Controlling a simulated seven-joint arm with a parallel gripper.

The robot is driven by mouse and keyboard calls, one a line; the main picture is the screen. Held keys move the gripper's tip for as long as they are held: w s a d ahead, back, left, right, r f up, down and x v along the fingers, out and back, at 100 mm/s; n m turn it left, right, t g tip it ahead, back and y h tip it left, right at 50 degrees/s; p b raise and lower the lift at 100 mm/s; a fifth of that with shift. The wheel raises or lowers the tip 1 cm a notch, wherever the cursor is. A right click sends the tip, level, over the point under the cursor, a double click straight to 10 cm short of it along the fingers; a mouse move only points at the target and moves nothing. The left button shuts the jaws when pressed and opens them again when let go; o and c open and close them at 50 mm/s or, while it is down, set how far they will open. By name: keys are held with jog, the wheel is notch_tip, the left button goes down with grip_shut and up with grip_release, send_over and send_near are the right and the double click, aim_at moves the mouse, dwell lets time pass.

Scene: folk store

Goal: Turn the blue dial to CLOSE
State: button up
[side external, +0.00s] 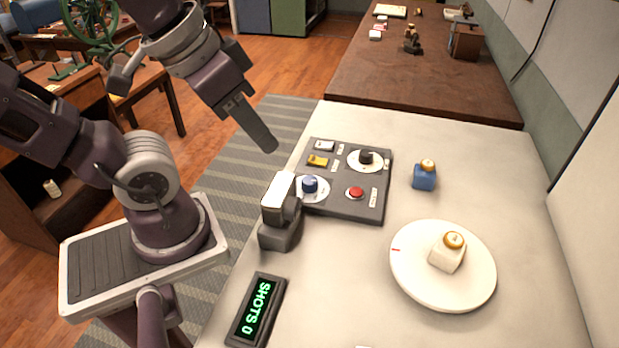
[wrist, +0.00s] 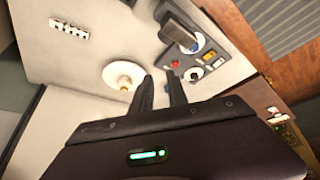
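The blue dial (side external: 309,184) sits on a white disc on the dark control panel (side external: 350,205), near the panel's lower left corner. Its label is too small to read. In the wrist view the blue dial (wrist: 196,47) is partly hidden by a grey device. My gripper (side external: 271,148) hangs in the air beyond the panel's upper left side, apart from the dial. In the wrist view my gripper (wrist: 160,76) shows two dark fingers with a gap and nothing between them.
A grey device with a white top (side external: 280,195) stands close beside the dial. The panel also holds a black dial (side external: 365,158), a red button (side external: 355,193) and a yellow switch (side external: 317,161). A round white turntable (side external: 420,285) and a SHOTS 0 display (side external: 256,310) are nearby.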

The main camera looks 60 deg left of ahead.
jog(key=o, duration=0.6)
jog(key=w+n, duration=0.2)
jog(key=w+a+f+n+g, duration=0.1)
jog(key=w+n, duration=0.1)
jog(key=w+a+f+n+g, duration=0.1)
jog(key=w+n, duration=0.1)
jog(key=shift+w+f+h, duration=0.25)
jog(key=shift+w+h, duration=0.05)
jog(key=shift+w, duration=0.1)
jog(key=n+g, duration=0.4)
jog(key=n, duration=0.9)
send_over(311, 180)
notch_tip(311, 180, down, 14)
jog(key=shift+w+f, duration=0.15)
jog(key=shift+n, duration=0.4)
notch_tip(311, 180, down, 7)
jog(key=shift+r, duration=0.15)
jog(key=shift+f, duration=0.3)
jog(key=shift+c, duration=0.3)
grip_shut()
